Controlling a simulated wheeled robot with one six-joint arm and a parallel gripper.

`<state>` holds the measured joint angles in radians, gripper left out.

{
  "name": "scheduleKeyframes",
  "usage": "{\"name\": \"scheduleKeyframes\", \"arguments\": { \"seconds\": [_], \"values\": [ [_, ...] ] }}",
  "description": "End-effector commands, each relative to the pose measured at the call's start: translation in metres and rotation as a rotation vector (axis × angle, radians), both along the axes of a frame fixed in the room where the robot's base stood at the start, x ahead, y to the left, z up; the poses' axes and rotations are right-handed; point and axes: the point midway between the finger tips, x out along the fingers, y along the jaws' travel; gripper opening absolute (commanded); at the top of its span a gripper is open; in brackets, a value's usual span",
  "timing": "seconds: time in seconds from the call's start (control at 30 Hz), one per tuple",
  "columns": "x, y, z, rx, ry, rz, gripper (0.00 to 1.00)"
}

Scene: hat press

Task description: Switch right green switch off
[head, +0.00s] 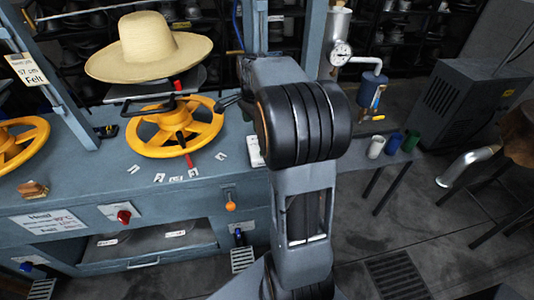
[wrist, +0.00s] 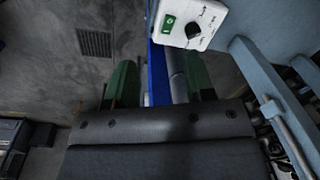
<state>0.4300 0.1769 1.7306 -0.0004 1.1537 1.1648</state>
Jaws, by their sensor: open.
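A white control box (wrist: 190,22) shows at the top of the wrist view. It carries a small green switch (wrist: 169,22) on its left side and a black rotary knob (wrist: 194,30). I cannot tell the switch's position. My gripper (wrist: 160,78) is open, its two green fingers set wide apart below the box in the picture and apart from the switch. Nothing is seen held between them. In the head view my arm covers the middle, and the gripper and the switch cannot be made out.
A blue-grey press bench (head: 70,190) has yellow handwheels (head: 176,128) and a straw hat (head: 148,48) above one. A red knob (head: 124,216) and an orange knob (head: 230,206) are on its front. A blue post (wrist: 157,80) stands behind my fingers. Open floor (head: 440,250) lies right.

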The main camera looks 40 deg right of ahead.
Motion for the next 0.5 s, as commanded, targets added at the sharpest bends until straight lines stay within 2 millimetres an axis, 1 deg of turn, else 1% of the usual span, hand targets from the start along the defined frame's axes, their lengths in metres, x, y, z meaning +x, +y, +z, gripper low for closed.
{"name": "scheduleKeyframes", "arguments": {
  "seconds": [0.03, 0.1, 0.2, 0.33, 0.5],
  "values": [
    [0.006, -0.018, -0.014, 0.014, 0.017, -0.100, 0.49],
    [0.012, -0.036, -0.024, 0.028, 0.034, -0.217, 0.49],
    [0.016, -0.053, -0.035, 0.041, 0.052, -0.335, 0.49],
    [0.019, -0.064, -0.047, 0.048, 0.065, -0.413, 0.49],
    [0.019, -0.066, -0.071, 0.050, 0.069, -0.431, 0.49]
  ]
}}
